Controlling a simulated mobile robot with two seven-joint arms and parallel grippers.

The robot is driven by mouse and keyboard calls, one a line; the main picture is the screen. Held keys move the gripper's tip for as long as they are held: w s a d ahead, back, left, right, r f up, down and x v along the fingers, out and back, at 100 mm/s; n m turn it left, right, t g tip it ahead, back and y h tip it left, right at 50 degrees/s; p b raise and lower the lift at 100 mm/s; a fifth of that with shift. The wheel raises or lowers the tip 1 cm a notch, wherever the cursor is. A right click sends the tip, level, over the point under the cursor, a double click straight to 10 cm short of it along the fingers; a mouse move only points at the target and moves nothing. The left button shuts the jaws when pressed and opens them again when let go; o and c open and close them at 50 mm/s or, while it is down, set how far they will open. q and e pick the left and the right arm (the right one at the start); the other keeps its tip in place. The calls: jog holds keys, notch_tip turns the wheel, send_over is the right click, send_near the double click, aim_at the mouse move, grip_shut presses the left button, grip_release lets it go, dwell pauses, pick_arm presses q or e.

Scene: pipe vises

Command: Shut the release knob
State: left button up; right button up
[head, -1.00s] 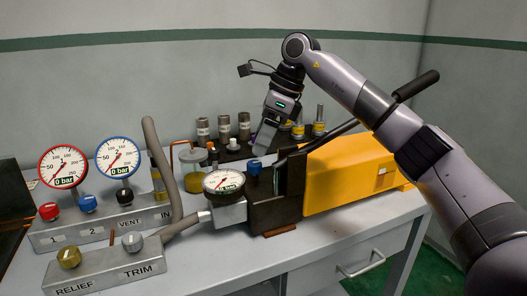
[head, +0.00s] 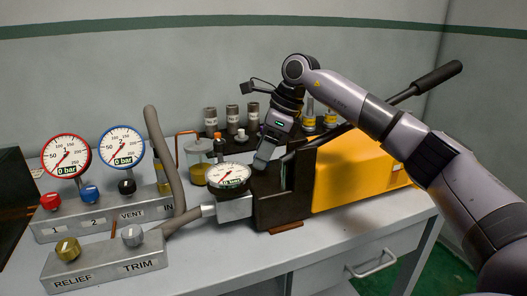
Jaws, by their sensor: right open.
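The yellow hand pump (head: 352,170) sits on the bench with a dark block (head: 280,208) at its left end. My right gripper (head: 262,161) points down at the top of this dark block. It is open, its fingers seen edge-on. The small blue knob that showed on the block is hidden behind the fingers, so I cannot tell whether they touch it or stand around it. The pump's round gauge (head: 229,175) is just left of the fingertips. My left gripper is out of view.
The pump's long lever (head: 425,85) rises to the right behind my right arm. Several fittings (head: 232,118) and a jar (head: 195,162) stand behind. Two gauges and a valve panel (head: 105,220), with a hose, fill the left. The bench front is clear.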

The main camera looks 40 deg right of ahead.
jog(key=shift+c, duration=0.3)
jog(key=c, duration=1)
